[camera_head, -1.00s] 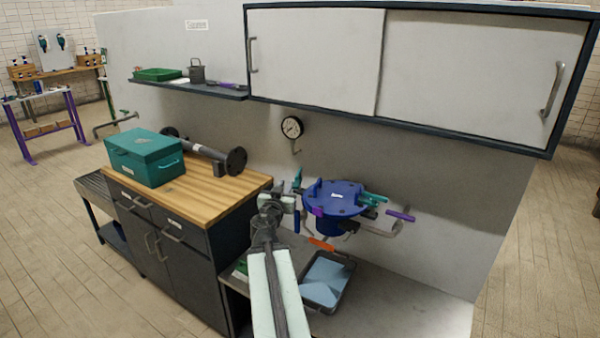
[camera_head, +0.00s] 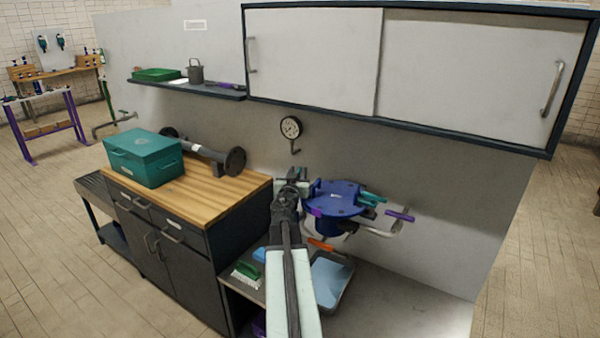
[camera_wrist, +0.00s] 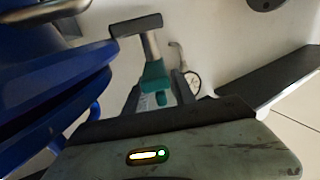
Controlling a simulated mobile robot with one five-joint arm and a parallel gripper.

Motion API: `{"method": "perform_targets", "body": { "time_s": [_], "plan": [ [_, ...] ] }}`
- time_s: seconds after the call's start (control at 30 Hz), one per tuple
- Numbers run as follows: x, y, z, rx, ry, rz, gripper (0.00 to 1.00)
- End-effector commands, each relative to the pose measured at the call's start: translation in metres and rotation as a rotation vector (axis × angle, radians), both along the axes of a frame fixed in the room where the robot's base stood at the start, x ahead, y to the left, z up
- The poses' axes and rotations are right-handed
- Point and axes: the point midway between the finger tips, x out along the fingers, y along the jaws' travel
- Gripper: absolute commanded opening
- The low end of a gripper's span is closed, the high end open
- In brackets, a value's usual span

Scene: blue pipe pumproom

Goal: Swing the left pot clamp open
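My gripper (camera_head: 297,176) is at the pot's left side and covers the left clamp in the head view. In the wrist view the left clamp (camera_wrist: 155,78) shows as a teal body with a grey stem and a dark cross handle, just beyond my gripper's housing. The pot's blue rim (camera_wrist: 50,95) fills the left of that view. Another teal clamp (camera_head: 373,198) sits on the pot's right side.
A purple-handled pipe (camera_head: 400,216) sticks out right of the pot. A grey tray (camera_head: 330,283) and a green brush (camera_head: 248,271) lie below on the bench. A wooden-topped cabinet with a teal toolbox (camera_head: 145,157) stands left. A gauge (camera_head: 291,128) is on the wall behind.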

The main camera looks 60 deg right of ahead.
Motion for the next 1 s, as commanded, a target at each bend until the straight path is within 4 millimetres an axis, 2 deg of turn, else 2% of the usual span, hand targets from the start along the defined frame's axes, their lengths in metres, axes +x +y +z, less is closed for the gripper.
{"method": "perform_targets", "body": {
  "time_s": [0.07, 0.17, 0.2, 0.47, 0.8, 1.0],
  "plan": [
    [0.0, 0.0004, 0.0, 0.0, 0.0, 0.0, 0.32],
    [0.0001, 0.0006, 0.0, 0.0, 0.0, 0.0, 0.04],
    [0.0002, 0.0006, 0.0, 0.0, 0.0, 0.0, 0.0],
    [0.0023, 0.0002, 0.0, 0.0, 0.0, -0.033, 0.0],
    [0.0039, -0.0017, 0.0002, -0.001, 0.0, -0.346, 0.0],
    [0.0011, 0.0002, 0.0004, -0.001, 0.001, -0.407, 0.0]
  ]
}}
